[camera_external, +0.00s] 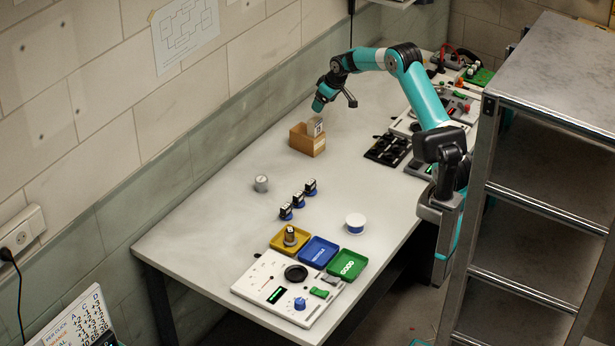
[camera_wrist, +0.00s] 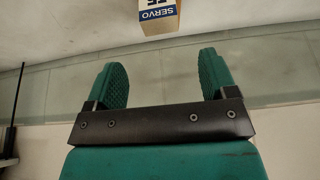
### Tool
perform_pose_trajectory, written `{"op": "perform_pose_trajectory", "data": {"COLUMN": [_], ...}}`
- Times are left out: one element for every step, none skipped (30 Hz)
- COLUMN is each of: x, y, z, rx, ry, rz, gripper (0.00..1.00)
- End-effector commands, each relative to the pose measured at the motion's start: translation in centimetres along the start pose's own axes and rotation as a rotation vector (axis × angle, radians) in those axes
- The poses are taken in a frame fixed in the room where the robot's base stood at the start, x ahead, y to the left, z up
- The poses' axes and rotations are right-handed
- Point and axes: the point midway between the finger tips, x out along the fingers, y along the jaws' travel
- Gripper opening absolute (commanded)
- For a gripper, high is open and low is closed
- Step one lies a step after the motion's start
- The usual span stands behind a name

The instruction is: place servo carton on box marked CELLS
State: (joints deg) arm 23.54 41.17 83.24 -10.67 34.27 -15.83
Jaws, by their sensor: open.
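My gripper (camera_external: 321,102) is open and empty above the back half of the bench. In the wrist view its two green finger pads (camera_wrist: 162,68) stand wide apart with nothing between them. The servo carton (camera_wrist: 160,17), with a blue-and-white label reading SERVO upside down, shows at the top edge beyond the fingertips, partly cut off. In the external view a small pale carton (camera_external: 315,127), likely the same one, is at the right end of a brown cardboard box (camera_external: 303,141), just below my gripper. I cannot tell whether it is in or behind that box. No CELLS marking is readable.
A grey cylinder (camera_external: 261,183), several small black-and-blue parts (camera_external: 298,200) and a white tub (camera_external: 355,223) stand mid-bench. Yellow, blue and green trays (camera_external: 347,264) and a control panel (camera_external: 290,291) are at the front. Black modules (camera_external: 387,149) lie right of the box. A metal shelf (camera_external: 545,205) stands at right.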

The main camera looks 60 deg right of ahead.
Motion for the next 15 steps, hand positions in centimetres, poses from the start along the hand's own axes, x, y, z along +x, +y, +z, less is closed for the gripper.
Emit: {"op": "perform_pose_trajectory", "data": {"x": [-0.5, -0.9, -1.6, -2.3, -3.1, -4.5, -5.7, -7.0, -8.8, -10.3, -11.7, -13.6, -14.9, -16.1, -17.6], "y": [-0.5, -1.1, -2.3, -3.6, -5.3, -8.0, -10.2, -12.7, -16.1, -18.6, -21.0, -24.0, -25.9, -27.6, -29.6], "z": [0.0, 0.0, 0.1, 0.2, 0.4, 0.9, 1.6, 2.4, 4.1, 5.5, 7.2, 9.8, 11.9, 14.1, 17.0], "rx": [-0.005, -0.011, -0.024, -0.037, -0.053, -0.079, -0.103, -0.128, -0.166, -0.195, -0.224, -0.264, -0.294, -0.322, -0.36], "ry": [0.0, -0.002, -0.004, -0.007, -0.01, -0.017, -0.024, -0.033, -0.048, -0.06, -0.072, -0.093, -0.108, -0.123, -0.144], "rz": [-0.004, -0.01, -0.022, -0.034, -0.05, -0.077, -0.099, -0.125, -0.162, -0.19, -0.217, -0.255, -0.281, -0.305, -0.337], "gripper": [0.78, 0.78, 0.78, 0.78, 0.78, 0.78, 0.78, 0.78, 0.78, 0.78, 0.78, 0.78, 0.78, 0.78, 0.78]}}
